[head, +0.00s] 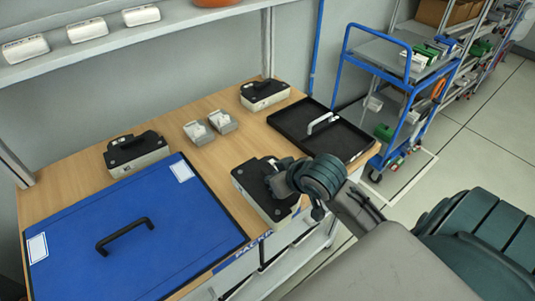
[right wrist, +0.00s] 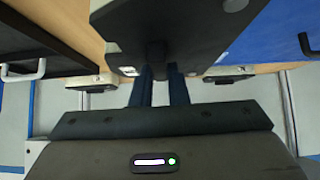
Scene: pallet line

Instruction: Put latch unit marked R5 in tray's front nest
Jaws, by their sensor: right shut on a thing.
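A latch unit (head: 250,188) with a black top and pale body is at the table's front edge, between the blue panel and the black tray. My right gripper (head: 274,182) is shut on its black top part. In the right wrist view, my two dark fingers (right wrist: 158,85) close on the held unit (right wrist: 200,25). I cannot tell whether it touches the table. Two similar units stand at the back (head: 265,94) and left (head: 137,155). No R5 mark is readable. The black tray (head: 350,147) with a pale handle lies at the right; its nests cannot be made out.
A blue panel (head: 180,225) with a black handle covers the table's left front. Two small grey parts (head: 197,132) lie mid-table, with bare wood around them. A shelf (head: 90,40) hangs above the back. A blue cart (head: 347,50) stands beyond the right edge.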

